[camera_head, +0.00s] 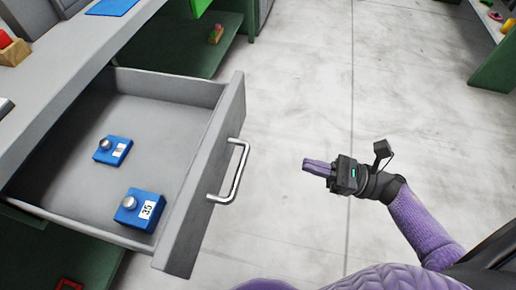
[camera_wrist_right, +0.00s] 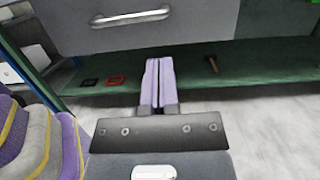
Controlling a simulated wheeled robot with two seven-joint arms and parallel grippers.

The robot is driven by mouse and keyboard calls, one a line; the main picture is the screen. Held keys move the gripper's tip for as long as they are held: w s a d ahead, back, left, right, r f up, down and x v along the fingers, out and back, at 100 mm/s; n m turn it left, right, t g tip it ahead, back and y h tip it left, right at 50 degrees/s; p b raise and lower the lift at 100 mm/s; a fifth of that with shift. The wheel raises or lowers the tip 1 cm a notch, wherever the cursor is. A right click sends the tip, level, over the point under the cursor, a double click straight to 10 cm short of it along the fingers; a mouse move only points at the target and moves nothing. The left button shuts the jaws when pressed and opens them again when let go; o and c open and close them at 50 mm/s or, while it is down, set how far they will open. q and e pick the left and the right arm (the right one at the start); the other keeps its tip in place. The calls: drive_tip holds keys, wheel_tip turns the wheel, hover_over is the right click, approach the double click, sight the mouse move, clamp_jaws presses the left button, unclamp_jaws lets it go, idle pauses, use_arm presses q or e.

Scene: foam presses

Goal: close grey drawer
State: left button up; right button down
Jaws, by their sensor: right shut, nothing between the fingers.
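The grey drawer (camera_head: 205,185) is pulled well out from under the grey worktop in the head view. Its silver bar handle (camera_head: 238,172) is on the front panel, facing right. Two blue boxes with silver knobs, a nearer one (camera_head: 140,209) and a farther one (camera_head: 113,150), lie inside. My right gripper (camera_head: 306,166) is shut and empty, to the right of the handle and apart from it, with its fingers pointing left. In the right wrist view the shut fingers (camera_wrist_right: 158,62) are below the drawer front (camera_wrist_right: 215,25) and its handle (camera_wrist_right: 131,16). My left gripper is not in view.
The grey worktop (camera_head: 72,58) runs along the left and holds a blue item (camera_head: 112,6) and a wooden box (camera_head: 14,52). A green lower shelf (camera_wrist_right: 215,88) lies under the drawer. The concrete floor (camera_head: 300,90) between the drawer and my right gripper is clear.

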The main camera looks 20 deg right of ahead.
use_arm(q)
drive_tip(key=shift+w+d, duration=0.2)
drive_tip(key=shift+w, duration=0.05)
use_arm(e)
drive_tip(key=x, duration=1)
drive_tip(key=shift+w+a, duration=0.1)
drive_tip(key=shift+a, duration=0.05)
